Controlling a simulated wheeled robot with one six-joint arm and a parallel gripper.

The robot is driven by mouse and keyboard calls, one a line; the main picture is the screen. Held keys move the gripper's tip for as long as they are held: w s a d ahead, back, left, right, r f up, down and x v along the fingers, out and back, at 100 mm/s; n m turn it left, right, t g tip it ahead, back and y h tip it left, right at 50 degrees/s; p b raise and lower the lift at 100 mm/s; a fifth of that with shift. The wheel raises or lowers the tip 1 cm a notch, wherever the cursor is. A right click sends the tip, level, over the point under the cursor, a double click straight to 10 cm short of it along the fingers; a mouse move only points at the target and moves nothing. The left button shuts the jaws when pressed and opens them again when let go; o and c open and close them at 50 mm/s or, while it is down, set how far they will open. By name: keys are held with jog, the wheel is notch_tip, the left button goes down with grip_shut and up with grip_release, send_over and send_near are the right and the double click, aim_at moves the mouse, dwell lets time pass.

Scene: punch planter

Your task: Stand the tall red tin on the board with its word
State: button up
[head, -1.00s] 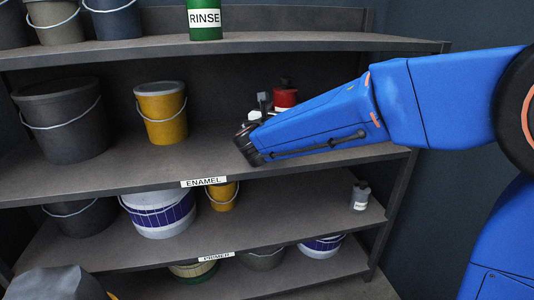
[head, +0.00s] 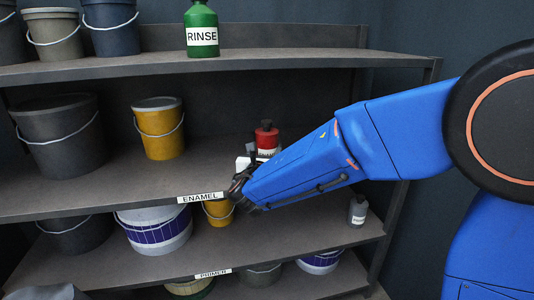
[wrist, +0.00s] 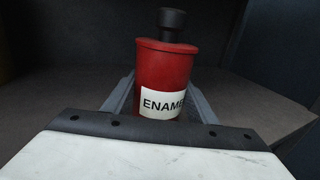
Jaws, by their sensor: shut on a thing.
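The tall red tin (head: 267,139) has a black cap and a white label and is upright at the right part of the middle shelf board (head: 110,185). That board has a tag reading ENAMEL (head: 200,197) on its front edge. In the wrist view the tin (wrist: 166,75) shows the letters "ENAME", with the rest of the word out of sight around its side. My gripper (wrist: 160,105) is shut on the tin, one finger on each side. The tin's base is hidden, so I cannot tell whether it touches the board.
A yellow bucket (head: 158,130) and a dark grey bucket (head: 58,135) stand left on the same board. A green RINSE tin (head: 201,30) is above. A small grey tin (head: 357,210) is on the PRIMER board below. The board's middle is clear.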

jog(key=shift+f, duration=0.7)
jog(key=o, duration=1.4)
jog(key=shift+f, duration=0.15)
jog(key=shift+c, duration=0.2)
jog(key=shift+s, duration=0.25)
jog(key=s+a, duration=0.1)
jog(key=s, duration=1)
jog(key=shift+s+a, duration=0.15)
jog(key=shift+s, duration=0.1)
